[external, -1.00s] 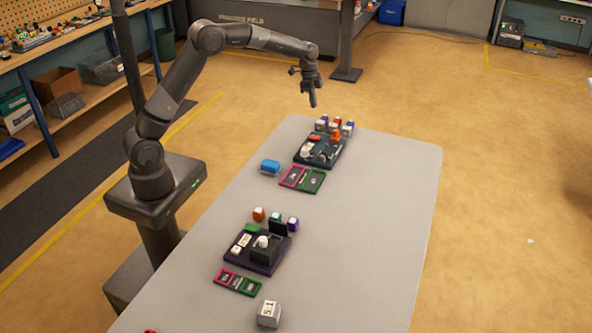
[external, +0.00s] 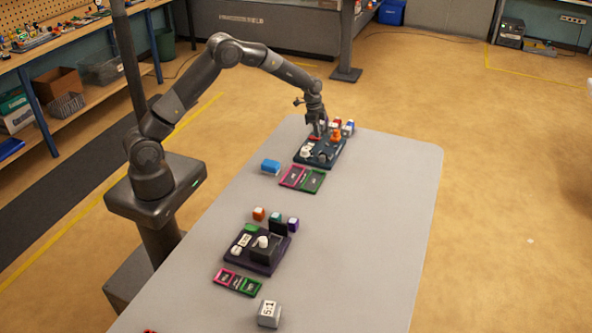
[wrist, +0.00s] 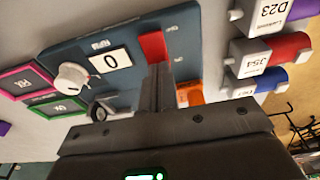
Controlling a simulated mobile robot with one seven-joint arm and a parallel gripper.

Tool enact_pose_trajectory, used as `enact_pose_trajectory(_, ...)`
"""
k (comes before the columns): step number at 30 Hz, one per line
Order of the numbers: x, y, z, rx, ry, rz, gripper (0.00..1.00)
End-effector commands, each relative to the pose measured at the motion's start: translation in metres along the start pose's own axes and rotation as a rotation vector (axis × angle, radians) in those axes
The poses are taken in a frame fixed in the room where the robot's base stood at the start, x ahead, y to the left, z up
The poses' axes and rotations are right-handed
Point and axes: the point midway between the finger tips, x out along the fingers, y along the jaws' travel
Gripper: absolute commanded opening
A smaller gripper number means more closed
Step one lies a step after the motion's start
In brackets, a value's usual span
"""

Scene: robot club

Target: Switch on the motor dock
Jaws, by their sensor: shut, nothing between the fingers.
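A dark blue dock (external: 325,158) sits on the far part of the grey table. In the wrist view the dock (wrist: 180,40) carries a white knob (wrist: 72,78), a display reading 0 (wrist: 110,62) and a red rocker or button (wrist: 153,45). My gripper (wrist: 158,72) is shut and empty, pointing down at the dock, with its fingertips at the near edge of the red part. I cannot tell if they touch it. In the external view my gripper (external: 318,133) is low over the dock's back portion. An orange piece (wrist: 190,94) is beside the fingers, partly hidden.
Several labelled cartridges (wrist: 262,52) stand close beside the dock. A purple dock (external: 240,252) and a white block (external: 269,314) are nearer. The table's right side is clear.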

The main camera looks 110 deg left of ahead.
Motion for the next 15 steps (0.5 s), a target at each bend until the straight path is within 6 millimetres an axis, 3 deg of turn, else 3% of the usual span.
enact_pose_trajectory(15, 0.0081, 0.0009, -0.0028, 0.004, -0.048, 0.003, 0.00)
